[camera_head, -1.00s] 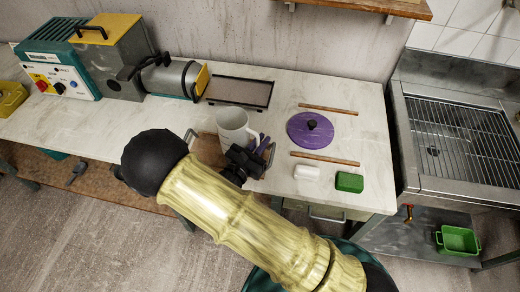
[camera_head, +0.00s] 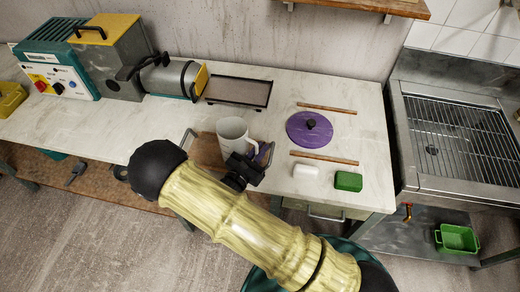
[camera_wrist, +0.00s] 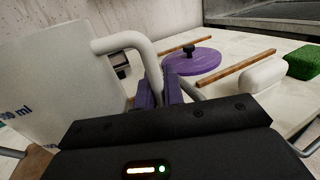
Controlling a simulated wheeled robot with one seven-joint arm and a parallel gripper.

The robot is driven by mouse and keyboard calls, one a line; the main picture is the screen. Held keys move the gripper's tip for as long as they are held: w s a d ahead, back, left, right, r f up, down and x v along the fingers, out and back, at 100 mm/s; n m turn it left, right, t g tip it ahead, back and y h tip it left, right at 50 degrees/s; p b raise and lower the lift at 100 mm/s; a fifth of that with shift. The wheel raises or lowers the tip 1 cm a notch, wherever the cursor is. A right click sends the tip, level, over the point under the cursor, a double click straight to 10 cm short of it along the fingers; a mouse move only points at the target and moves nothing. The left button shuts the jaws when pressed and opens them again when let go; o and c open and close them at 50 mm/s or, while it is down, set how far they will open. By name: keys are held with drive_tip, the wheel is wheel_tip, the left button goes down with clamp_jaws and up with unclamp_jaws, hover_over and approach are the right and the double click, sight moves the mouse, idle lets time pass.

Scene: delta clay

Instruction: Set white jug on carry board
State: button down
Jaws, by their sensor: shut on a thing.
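The white jug (camera_head: 231,129) stands upright over the brown carry board (camera_head: 206,150), which has a metal handle at each end. In the wrist view the jug (camera_wrist: 62,78) fills the left side, with blue volume marks and its handle towards me. My gripper (camera_head: 262,153) comes from the front right, and its purple fingers (camera_wrist: 163,93) are shut on the jug's handle. A strip of the board (camera_wrist: 32,162) shows below the jug in the wrist view. The jug's base is partly hidden by my arm, so I cannot tell whether it touches the board.
A purple disc with a black knob (camera_head: 309,129) lies between two wooden strips to the right. A white block (camera_head: 306,171) and a green block (camera_head: 348,181) lie near the front edge. A dark tray (camera_head: 239,92) is behind, beside the grey-yellow machine (camera_head: 118,60).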

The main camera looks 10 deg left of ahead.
drive_tip(key=c, duration=1.5)
unclamp_jaws()
drive_tip(key=shift+r, duration=0.15)
drive_tip(key=shift+s+a, duration=0.2)
drive_tip(key=shift+s, duration=0.1)
drive_tip(key=b+v, duration=0.2)
drive_tip(key=v, duration=0.9)
drive_tip(key=shift+s, duration=0.2)
